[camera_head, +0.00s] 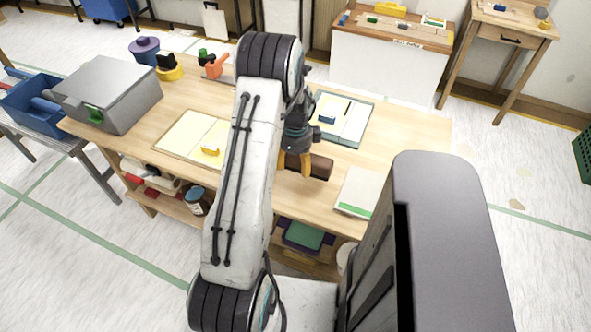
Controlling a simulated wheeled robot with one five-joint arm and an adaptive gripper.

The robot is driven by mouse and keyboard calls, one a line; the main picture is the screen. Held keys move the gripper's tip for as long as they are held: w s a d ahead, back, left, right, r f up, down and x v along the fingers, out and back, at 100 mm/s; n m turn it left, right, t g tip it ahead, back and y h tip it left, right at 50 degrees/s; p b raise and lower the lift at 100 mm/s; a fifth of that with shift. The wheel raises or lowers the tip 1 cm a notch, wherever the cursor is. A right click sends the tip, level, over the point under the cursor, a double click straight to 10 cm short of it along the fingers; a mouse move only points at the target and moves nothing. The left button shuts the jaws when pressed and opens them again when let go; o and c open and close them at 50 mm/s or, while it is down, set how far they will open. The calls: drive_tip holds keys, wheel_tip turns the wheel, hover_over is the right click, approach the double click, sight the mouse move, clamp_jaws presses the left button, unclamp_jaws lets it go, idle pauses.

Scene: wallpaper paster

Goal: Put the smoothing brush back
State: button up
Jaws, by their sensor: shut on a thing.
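My gripper (296,163) is over the middle of the wooden workbench, partly hidden by my arm. Its orange-yellow fingers are shut on a dark brown block-shaped piece (321,167), which looks like the smoothing brush. The brush sticks out to the right of the fingers, and its left part is hidden. I cannot tell whether it touches the bench top. Just behind it lies a teal-edged tray (361,131) with pale sheets and a small blue item. To the left lies a cream board (180,136) with a yellow-handled tool (211,150).
A grey box (108,88) stands at the bench's left end, by a blue bin (35,110). An orange tool (213,68) and a purple-topped item (144,47) stand at the back. A white-and-green pad (359,192) lies at the front right. The bench's right end is clear.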

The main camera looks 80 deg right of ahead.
sight(296, 172)
drive_tip(key=shift+f, duration=1.65)
drive_tip(key=o, duration=1.2)
